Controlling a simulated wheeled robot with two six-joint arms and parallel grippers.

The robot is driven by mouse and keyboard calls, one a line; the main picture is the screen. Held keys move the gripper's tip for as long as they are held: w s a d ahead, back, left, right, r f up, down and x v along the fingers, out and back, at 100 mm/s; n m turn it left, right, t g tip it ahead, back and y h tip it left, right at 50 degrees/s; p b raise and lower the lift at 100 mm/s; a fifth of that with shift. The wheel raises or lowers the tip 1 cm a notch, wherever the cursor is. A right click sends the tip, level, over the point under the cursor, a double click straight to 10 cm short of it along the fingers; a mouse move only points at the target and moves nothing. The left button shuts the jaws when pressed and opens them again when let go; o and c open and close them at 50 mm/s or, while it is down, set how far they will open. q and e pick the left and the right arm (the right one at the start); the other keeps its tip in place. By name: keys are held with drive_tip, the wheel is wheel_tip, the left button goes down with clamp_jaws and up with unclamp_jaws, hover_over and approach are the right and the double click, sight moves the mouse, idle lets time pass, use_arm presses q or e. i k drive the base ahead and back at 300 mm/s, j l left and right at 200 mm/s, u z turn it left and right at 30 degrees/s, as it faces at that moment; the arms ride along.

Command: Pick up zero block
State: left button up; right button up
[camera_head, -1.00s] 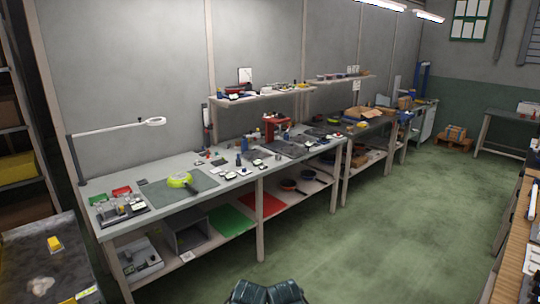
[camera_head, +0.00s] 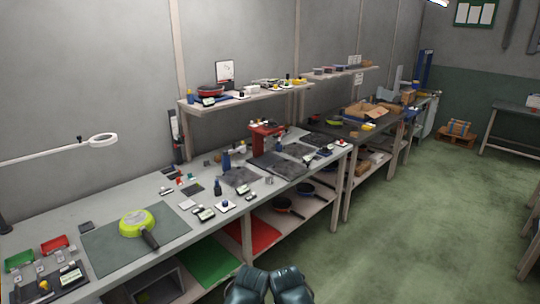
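I cannot tell which of the small items on the long grey workbench (camera_head: 60,210) is the zero block; at this distance they are too small to identify. Several small parts stand along the bench, among them a white-based piece with a dark knob (camera_head: 225,205), a small dark blue bottle (camera_head: 218,187) and a small grey cup (camera_head: 269,180). Two dark teal rounded parts of my own body show at the bottom centre. No gripper fingers show, and nothing is seen held.
A lime-green pan (camera_head: 137,222) lies on a dark mat (camera_head: 95,245). A red press (camera_head: 266,138) stands at the back of the bench, beside dark plates (camera_head: 278,165). A shelf (camera_head: 240,99) hangs above. Green floor (camera_head: 400,225) is open to the right.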

sight(269, 179)
drive_tip(key=i+l, duration=0.25)
drive_tip(key=i, duration=0.2)
drive_tip(key=i+l+z, duration=0.15)
drive_tip(key=i, duration=0.35)
drive_tip(key=i+l, duration=0.35)
drive_tip(key=i, duration=0.15)
drive_tip(key=i+l+z, duration=0.1)
drive_tip(key=i, duration=0.35)
drive_tip(key=l, duration=0.1)
